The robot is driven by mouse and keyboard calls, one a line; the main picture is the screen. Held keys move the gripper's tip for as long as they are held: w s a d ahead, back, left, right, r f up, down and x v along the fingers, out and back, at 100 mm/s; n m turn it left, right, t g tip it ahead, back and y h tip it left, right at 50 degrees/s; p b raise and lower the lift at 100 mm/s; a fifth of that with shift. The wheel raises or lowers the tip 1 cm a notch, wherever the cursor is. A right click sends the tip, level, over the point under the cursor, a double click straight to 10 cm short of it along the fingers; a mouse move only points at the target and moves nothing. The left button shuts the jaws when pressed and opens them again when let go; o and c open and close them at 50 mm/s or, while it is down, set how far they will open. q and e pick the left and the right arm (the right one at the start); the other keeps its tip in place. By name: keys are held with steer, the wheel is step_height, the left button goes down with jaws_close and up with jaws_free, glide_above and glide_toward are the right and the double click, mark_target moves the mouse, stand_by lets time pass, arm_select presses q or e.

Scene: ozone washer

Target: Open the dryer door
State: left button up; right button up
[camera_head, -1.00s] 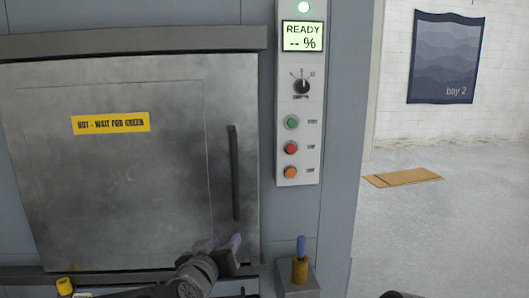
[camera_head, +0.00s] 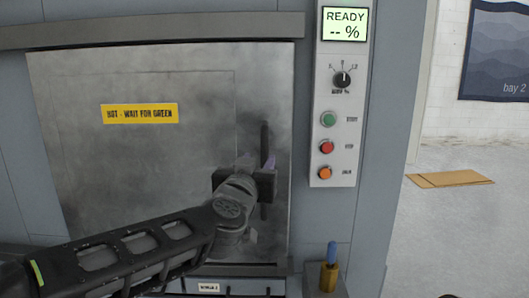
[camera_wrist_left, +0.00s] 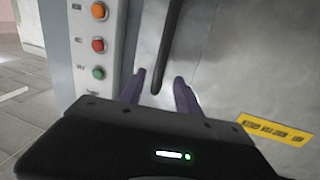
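The dryer door (camera_head: 140,170) is a large grey metal panel, shut in its frame, with a yellow "HOT - WAIT FOR GREEN" label (camera_head: 140,113). Its dark vertical handle (camera_head: 264,137) is near the right edge, partly hidden by my left gripper (camera_head: 257,163). In the left wrist view the handle (camera_wrist_left: 174,45) runs down to between the two purple fingers of the left gripper (camera_wrist_left: 160,77). The fingers are open, one on each side of the handle's end as seen there. I cannot tell whether they touch it. My right gripper is not in view.
Right of the door is a control panel (camera_head: 321,95) with a "READY -- %" screen (camera_head: 345,24), a knob (camera_head: 342,79) and green, red and orange buttons. A blue-topped peg (camera_head: 331,254) stands in a holder below. Brown cardboard (camera_head: 450,180) lies on open floor to the right.

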mark_target(264, 153)
arm_select(q)
steer(key=w, duration=0.2)
steer(key=w+d, duration=0.1)
steer(key=w, duration=0.1)
steer(key=w+p, duration=0.1)
steer(key=w, duration=0.2)
steer(key=shift+w+d, duration=0.1)
steer(key=shift+d, duration=0.15)
jaws_close()
stand_by(1.1)
